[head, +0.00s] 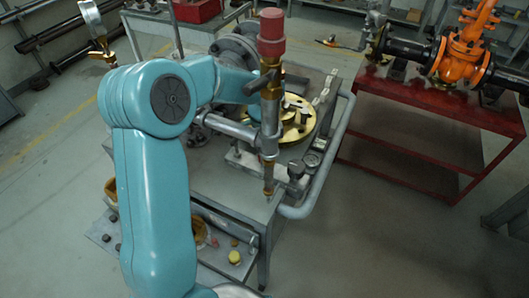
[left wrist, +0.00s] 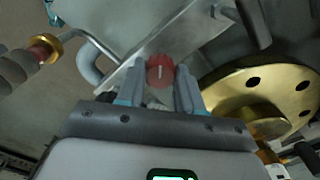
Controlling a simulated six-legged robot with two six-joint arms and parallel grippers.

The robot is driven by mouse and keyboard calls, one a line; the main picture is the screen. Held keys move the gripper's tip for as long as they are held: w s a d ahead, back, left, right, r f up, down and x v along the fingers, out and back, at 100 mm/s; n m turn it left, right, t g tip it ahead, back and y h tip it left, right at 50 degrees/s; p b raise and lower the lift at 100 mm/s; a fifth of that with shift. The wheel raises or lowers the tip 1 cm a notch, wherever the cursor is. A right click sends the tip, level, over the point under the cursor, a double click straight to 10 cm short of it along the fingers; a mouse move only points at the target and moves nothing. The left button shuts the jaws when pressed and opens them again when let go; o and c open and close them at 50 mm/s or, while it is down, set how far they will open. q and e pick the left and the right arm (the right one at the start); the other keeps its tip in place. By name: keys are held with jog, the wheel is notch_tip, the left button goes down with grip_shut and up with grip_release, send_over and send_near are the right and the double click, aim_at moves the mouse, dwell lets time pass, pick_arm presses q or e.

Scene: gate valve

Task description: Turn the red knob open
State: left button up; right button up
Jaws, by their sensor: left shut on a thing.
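A small round red knob (left wrist: 160,70) with a pale pointer line on its face sits between the fingers of my left gripper (left wrist: 160,88) in the left wrist view. The two fingers close on it from either side. The pointer line runs roughly up and down in that picture. In the head view my teal left arm reaches in from the lower left toward the valve bench; its fingers and the small knob cannot be made out there. My right gripper is in neither view.
A brass upright pipe with a red cap (head: 271,33) stands close to my left arm. A gold flange (head: 297,125) lies behind it on the bench, which has a grey tubular rail (head: 330,150). A red table (head: 430,105) carries an orange valve (head: 467,45). Floor at lower right is clear.

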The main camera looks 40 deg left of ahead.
pick_arm(q)
jog(key=n, duration=0.4)
jog(key=shift+n+b, duration=0.3)
jog(key=shift+b, duration=0.1)
jog(key=shift+n+b, duration=0.3)
jog(key=shift+n, duration=1.6)
jog(key=o, duration=1)
jog(key=shift+o, duration=0.2)
